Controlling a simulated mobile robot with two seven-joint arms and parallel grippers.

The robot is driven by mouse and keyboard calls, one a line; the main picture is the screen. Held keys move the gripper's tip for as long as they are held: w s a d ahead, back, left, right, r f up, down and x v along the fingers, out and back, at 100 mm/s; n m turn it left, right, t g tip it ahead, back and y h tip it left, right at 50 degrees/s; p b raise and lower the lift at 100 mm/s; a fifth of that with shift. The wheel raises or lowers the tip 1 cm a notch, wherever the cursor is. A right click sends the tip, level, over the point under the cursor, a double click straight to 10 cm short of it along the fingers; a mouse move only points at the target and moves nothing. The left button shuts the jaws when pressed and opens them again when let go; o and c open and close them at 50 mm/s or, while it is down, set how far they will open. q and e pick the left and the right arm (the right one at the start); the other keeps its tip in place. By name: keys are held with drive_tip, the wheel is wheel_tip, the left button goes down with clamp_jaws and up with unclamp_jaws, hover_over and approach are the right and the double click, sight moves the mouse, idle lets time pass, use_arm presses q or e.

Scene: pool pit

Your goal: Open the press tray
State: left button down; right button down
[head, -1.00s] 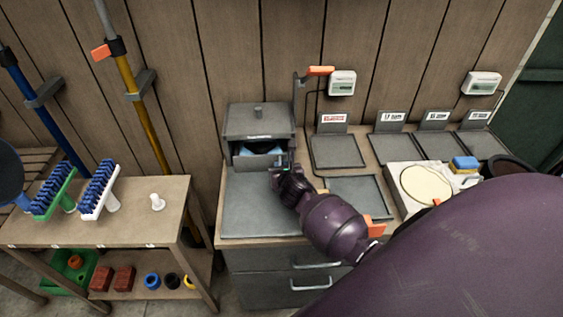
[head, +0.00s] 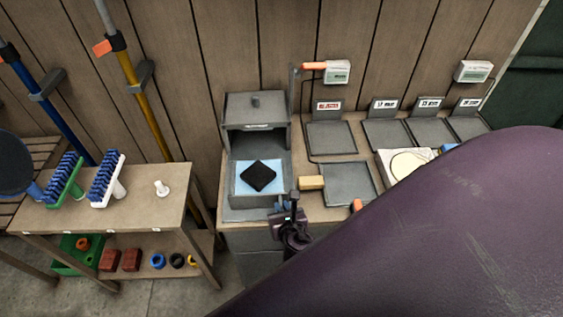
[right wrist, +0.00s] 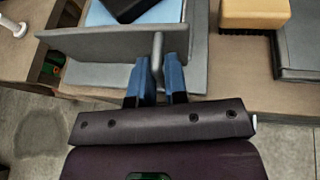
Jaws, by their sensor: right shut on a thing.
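The grey press (head: 255,108) stands on the counter against the wall. Its tray (head: 236,193) is slid out toward me and holds a light blue cloth (head: 246,182) with a black square piece (head: 259,176) on it. My right gripper (head: 284,203) is at the front right of the tray. In the right wrist view, my right gripper's blue fingers (right wrist: 158,75) are shut on the tray's grey handle (right wrist: 157,48), which stands out from the tray's front wall (right wrist: 95,46). My left gripper is out of view.
A tan block with a dark underside (head: 311,183) lies just right of the tray. Flat grey plates (head: 348,182) cover the counter farther right. A side table (head: 130,205) with brushes stands at the left. My dark arm hides the lower right.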

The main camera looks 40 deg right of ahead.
drive_tip(key=shift+s+a, duration=0.2)
drive_tip(key=shift+a, duration=0.15)
drive_tip(key=c, duration=1.2)
unclamp_jaws()
drive_tip(key=shift+d, duration=0.1)
drive_tip(key=shift+s+r, duration=0.1)
drive_tip(key=shift+s, duration=0.15)
drive_tip(key=v, duration=1)
drive_tip(key=shift+s, duration=0.1)
